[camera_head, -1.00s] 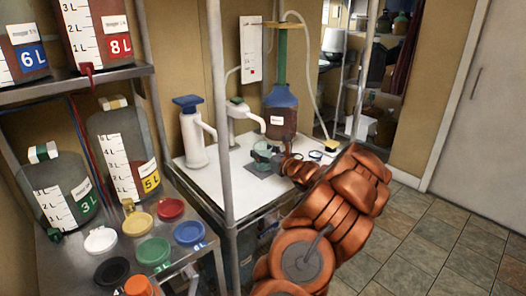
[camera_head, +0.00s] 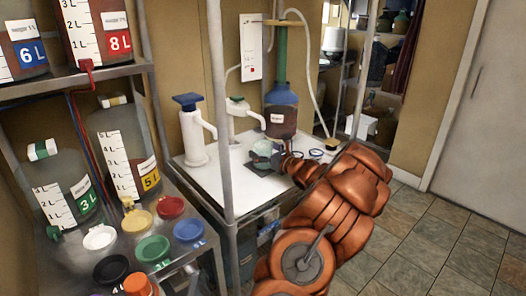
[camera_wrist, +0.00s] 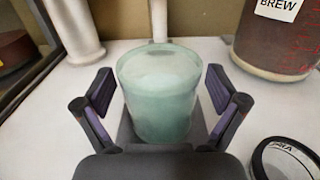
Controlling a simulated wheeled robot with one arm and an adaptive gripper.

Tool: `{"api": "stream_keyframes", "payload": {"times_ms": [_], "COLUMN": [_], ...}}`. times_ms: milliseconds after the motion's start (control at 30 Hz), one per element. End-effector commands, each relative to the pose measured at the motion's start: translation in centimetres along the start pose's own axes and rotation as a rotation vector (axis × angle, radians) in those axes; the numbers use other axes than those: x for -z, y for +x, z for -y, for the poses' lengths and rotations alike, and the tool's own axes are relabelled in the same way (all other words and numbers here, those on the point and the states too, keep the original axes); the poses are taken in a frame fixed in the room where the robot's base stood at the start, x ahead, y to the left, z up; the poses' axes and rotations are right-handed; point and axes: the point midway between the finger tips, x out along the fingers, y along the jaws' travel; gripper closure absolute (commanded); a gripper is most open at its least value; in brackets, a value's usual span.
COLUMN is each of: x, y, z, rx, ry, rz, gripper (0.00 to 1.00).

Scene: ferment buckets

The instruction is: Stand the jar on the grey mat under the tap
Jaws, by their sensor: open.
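The jar (camera_wrist: 158,100) is a pale green, see-through cup. It stands upright on the grey mat (camera_wrist: 126,132) in the wrist view. My gripper (camera_wrist: 160,88) is open, with one finger on each side of the jar and a visible gap at both. In the head view the jar (camera_head: 262,149) is on the white worktop, partly hidden by my gripper (camera_head: 278,158). The white tap (camera_head: 241,110) with its spout is just behind the jar. A white vertical part (camera_wrist: 158,20) shows behind the jar in the wrist view.
A brew bottle (camera_head: 281,115) stands behind the jar; a round lid (camera_wrist: 285,160) lies to its right. Another white dispenser (camera_head: 193,135) stands to the left. A metal shelf post (camera_head: 216,100) rises before the worktop. Coloured lids lie on the left shelf.

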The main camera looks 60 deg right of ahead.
Motion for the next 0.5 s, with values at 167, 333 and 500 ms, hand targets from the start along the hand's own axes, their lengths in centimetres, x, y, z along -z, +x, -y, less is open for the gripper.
{"api": "stream_keyframes", "payload": {"times_ms": [167,333,500], "x": [-0.3,-0.2,-0.1], "y": [0.0,-1.4,-3.8], "z": [0.0,0.2,0.1], "rx": [0.0,0.004,0.002], "ry": [0.001,-0.001,0.0], "rz": [0.0,0.002,0.001], "gripper": [0.05,0.05,0.05]}}
